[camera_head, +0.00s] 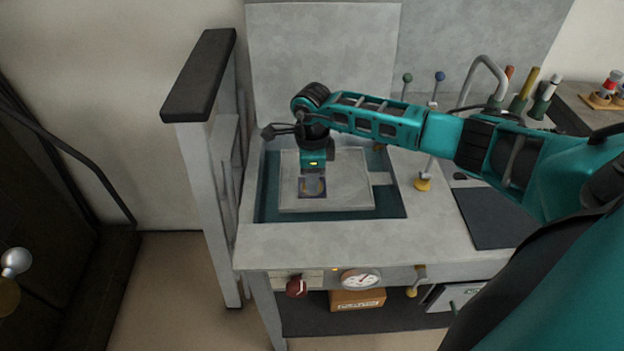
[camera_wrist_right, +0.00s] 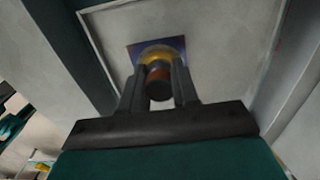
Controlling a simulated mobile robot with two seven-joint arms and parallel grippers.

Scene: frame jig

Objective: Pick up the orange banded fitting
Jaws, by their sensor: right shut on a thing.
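My right gripper (camera_head: 313,180) points down over a pale raised plate (camera_head: 345,190) on the bench. In the right wrist view the gripper (camera_wrist_right: 159,88) is shut on a dark, round-ended fitting with an orange-brown band (camera_wrist_right: 158,75). The fitting sits between the two fingers, in front of a small dark blue-purple square (camera_wrist_right: 134,50) with a yellow round area on it. I cannot tell whether the fitting touches that square. In the head view the gripper hides the fitting. My left gripper is not in view.
A teal recess (camera_head: 390,208) surrounds the plate. A grey post with a black top (camera_head: 200,75) stands at left. Levers with green and blue knobs (camera_head: 440,76) and colored handles (camera_head: 528,85) stand at right. A dark mat (camera_head: 490,222) lies right. A gauge (camera_head: 361,280) is on the front.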

